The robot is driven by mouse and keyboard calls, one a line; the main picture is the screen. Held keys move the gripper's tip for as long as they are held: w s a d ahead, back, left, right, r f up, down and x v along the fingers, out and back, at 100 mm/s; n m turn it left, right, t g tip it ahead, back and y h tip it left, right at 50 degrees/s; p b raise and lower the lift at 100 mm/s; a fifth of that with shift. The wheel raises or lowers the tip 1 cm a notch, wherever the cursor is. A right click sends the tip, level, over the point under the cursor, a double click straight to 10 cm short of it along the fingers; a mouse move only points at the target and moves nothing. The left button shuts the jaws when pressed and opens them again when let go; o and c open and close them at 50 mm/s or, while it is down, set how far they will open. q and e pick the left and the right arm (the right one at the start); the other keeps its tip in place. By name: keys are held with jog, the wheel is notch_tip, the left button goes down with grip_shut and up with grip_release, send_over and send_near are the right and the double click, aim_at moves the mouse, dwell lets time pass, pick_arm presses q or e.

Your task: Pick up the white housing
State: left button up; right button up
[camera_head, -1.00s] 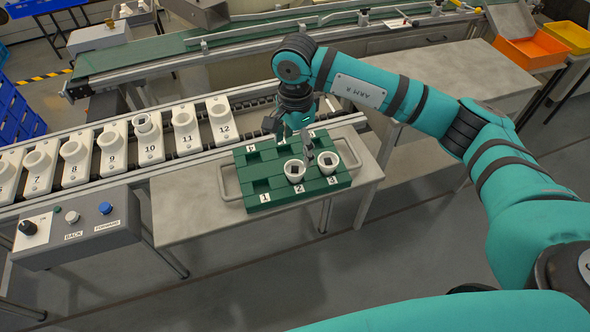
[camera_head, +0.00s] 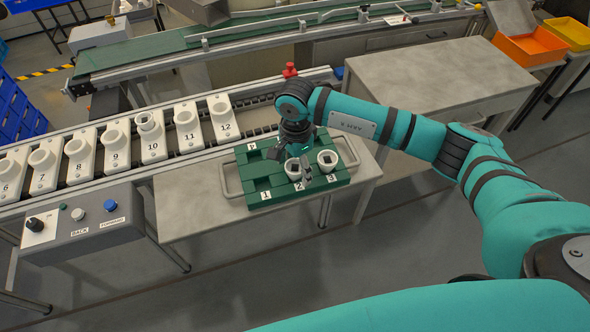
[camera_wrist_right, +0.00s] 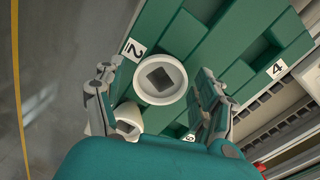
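A white cup-shaped housing (camera_head: 293,169) with a dark square inside stands upright in the green tray (camera_head: 265,184) near label 2. It also shows in the right wrist view (camera_wrist_right: 160,78). A second white housing (camera_head: 327,160) stands near label 3; in the right wrist view (camera_wrist_right: 127,122) my gripper partly hides it. My right gripper (camera_head: 303,176) is over the housing near label 2 and partly covers it in the head view. In the right wrist view its fingers (camera_wrist_right: 158,78) are apart, one on each side of that housing, with visible gaps. My left gripper is not in view.
The tray has side handles and empty slots, on a grey table (camera_head: 190,205). Behind it, numbered white sockets (camera_head: 187,118) line a rail. A button box (camera_head: 80,235) is at left, a red button (camera_head: 290,69) behind my right arm. An orange bin (camera_head: 530,46) is far right.

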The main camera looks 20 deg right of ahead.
jog(key=c, duration=0.9)
jog(key=shift+r, duration=0.1)
jog(key=shift+r, duration=0.45)
notch_tip(320, 180, up, 2)
jog(key=shift+r+b, duration=0.2)
jog(key=shift+b, duration=0.55)
jog(key=s+b, duration=0.1)
jog(key=s, duration=0.4)
jog(key=s+r+b, duration=0.1)
jog(key=s, duration=0.4)
jog(key=s+b, duration=0.1)
jog(key=s, duration=0.5)
jog(key=shift+d+r, duration=0.2)
jog(key=shift+r, duration=0.1)
